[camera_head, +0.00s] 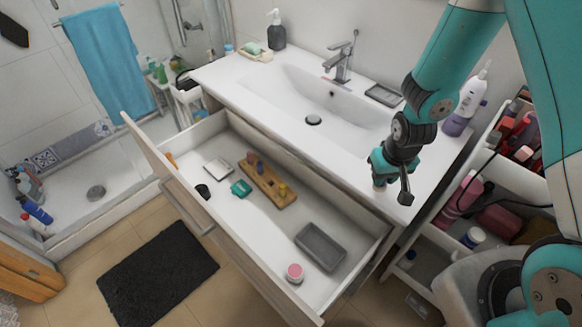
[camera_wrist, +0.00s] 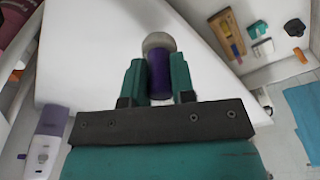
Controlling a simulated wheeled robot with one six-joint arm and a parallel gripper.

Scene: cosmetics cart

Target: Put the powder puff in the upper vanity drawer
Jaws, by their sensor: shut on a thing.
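My gripper (camera_head: 380,168) is over the right part of the white vanity top (camera_head: 430,178). In the wrist view its two teal fingers (camera_wrist: 157,80) are shut on the purple handle of the powder puff (camera_wrist: 158,42), whose pale round end sticks out beyond the fingertips. In the head view the puff is mostly hidden by the gripper, and I cannot tell whether it touches the countertop. The upper vanity drawer (camera_head: 258,232) is pulled open, to the lower left of my gripper.
The drawer holds a wooden tray (camera_head: 266,186), a grey tray (camera_head: 320,247), a pink-topped jar (camera_head: 295,273) and several small items, with bare floor between them. The faucet (camera_head: 343,60) stands behind the sink. A loaded cart (camera_head: 478,235) is close on the right.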

